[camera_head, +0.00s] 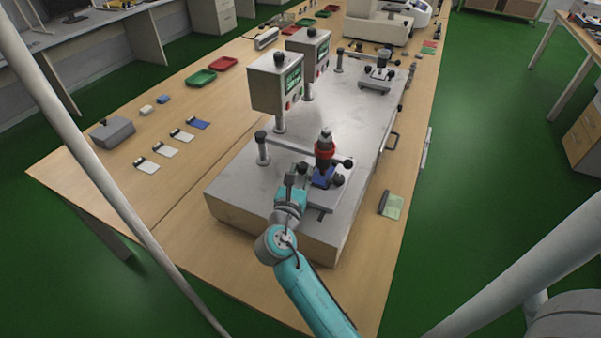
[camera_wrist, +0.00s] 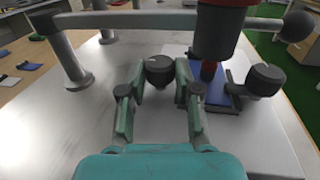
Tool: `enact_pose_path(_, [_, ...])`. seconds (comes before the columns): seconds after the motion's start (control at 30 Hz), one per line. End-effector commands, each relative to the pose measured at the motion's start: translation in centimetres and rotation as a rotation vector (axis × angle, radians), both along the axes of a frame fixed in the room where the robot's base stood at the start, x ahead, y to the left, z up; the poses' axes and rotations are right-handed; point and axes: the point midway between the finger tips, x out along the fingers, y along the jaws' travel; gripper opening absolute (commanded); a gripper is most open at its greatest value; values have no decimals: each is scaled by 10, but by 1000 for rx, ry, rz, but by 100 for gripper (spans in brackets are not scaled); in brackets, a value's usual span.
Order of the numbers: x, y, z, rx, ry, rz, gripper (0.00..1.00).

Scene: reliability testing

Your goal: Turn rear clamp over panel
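A blue panel (camera_wrist: 218,88) lies in the fixture under a red and black tool (camera_head: 325,150); the tool hides part of it. One clamp with a black knob (camera_wrist: 160,68) stands left of the panel in the wrist view. A second black-knobbed clamp (camera_wrist: 264,80) stands on the panel's right side. I cannot tell for certain which is the rear clamp. My gripper (camera_wrist: 161,76) is open, with its fingertips on either side of the left knob. Narrow gaps seem to show between knob and fingers. In the head view, my gripper (camera_head: 290,185) is at the fixture's left side.
A horizontal bar with a ball end (camera_wrist: 297,26) crosses just beyond my fingers, near the tool. A grey post (camera_wrist: 68,58) stands at left. Display boxes (camera_head: 276,82) stand behind on the metal bench (camera_head: 225,196). A green card (camera_head: 392,206) lies on the table at right.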

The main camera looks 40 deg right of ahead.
Motion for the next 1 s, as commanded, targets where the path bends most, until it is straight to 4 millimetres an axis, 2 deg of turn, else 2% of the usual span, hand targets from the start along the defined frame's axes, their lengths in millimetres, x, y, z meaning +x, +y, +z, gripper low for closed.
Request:
enact_pose_path(0.03, [0, 0, 0, 0, 0, 0, 5])
enact_pose_path(0.07, [0, 0, 0, 0, 0, 0, 0])
enact_pose_path(0.47, [2, 2, 1, -1, -1, -58, 0])
enact_pose_path(0.67, [6, 3, 1, 0, -1, -184, 0])
enact_pose_path(1.0, [13, 4, 2, -1, -3, -496, 0])
